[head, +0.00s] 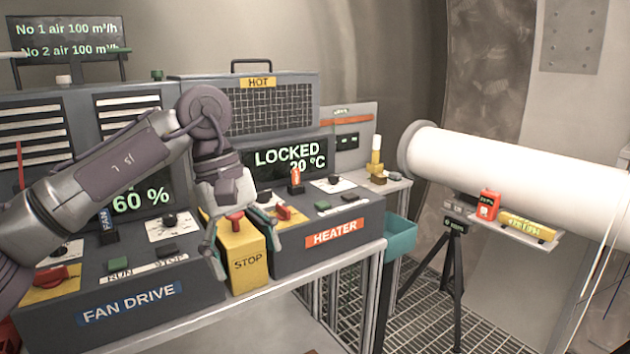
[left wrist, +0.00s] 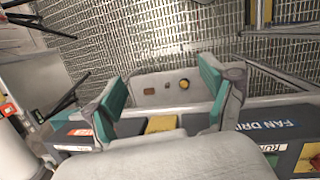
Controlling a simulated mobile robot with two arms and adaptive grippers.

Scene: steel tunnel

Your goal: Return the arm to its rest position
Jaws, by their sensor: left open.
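My left arm (head: 100,175) comes in from the left, reaching over the fan drive console (head: 130,305). My left gripper (head: 242,248) points down in front of the yellow stop box (head: 248,268), its fingers spread with nothing between them. In the left wrist view the gripper (left wrist: 163,88) also shows open and empty, with teal pads apart. The red stop button (head: 234,221) shows close by the gripper; I cannot tell whether they touch. My right gripper is not in view.
The heater console (head: 335,239) stands right of the stop box, with a switch and a lit display reading LOCKED (head: 288,160). A teal bin (head: 399,238) hangs at the bench's right end. A tripod (head: 452,260) and white duct (head: 520,170) stand further right.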

